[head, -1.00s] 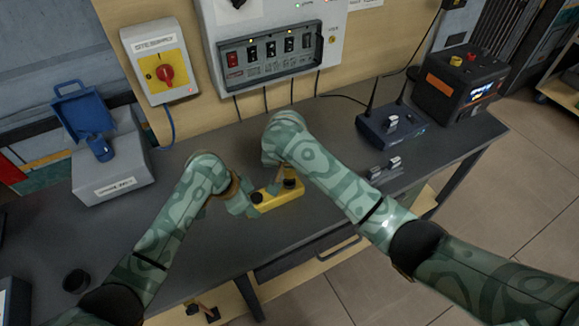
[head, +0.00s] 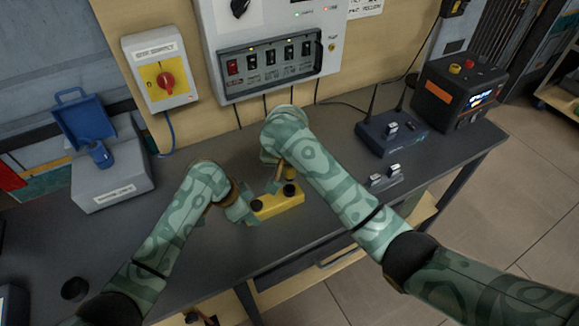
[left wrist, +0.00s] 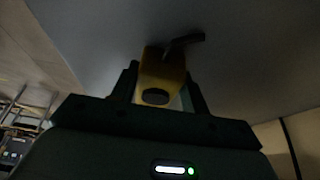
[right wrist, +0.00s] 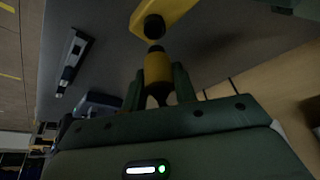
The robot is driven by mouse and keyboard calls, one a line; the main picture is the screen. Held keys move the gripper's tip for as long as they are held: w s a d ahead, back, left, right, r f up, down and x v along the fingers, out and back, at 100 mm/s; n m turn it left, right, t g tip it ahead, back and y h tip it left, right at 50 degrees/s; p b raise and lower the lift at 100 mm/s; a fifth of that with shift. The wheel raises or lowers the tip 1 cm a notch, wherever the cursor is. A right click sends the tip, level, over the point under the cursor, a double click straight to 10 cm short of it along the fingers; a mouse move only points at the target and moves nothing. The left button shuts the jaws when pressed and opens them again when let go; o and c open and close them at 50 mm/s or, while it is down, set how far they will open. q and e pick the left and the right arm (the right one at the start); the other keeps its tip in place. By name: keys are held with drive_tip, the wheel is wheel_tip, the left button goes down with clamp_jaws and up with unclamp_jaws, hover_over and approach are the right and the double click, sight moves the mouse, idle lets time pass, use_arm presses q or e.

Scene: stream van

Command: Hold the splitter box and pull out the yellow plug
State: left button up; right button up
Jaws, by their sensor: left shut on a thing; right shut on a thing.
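The yellow splitter box (head: 280,204) lies on the dark bench, with dark round sockets on top. My left gripper (head: 243,208) is shut on its left end; in the left wrist view the box (left wrist: 165,68) sits between the fingers. My right gripper (head: 284,177) is at the box's far right end, partly hidden by its own arm. In the right wrist view its fingers are shut on the yellow plug (right wrist: 157,66), which lines up with a dark round socket on the box (right wrist: 172,12).
A router with antennas (head: 391,132) and a black power unit (head: 460,90) stand at the right. A switch panel (head: 270,63) and a yellow isolator (head: 163,78) are on the back wall. A grey case (head: 112,175) stands at the left. The bench in front of the box is clear.

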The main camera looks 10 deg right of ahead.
use_arm(q)
drive_tip(key=o, duration=1.3)
drive_tip(key=shift+c, duration=0.2)
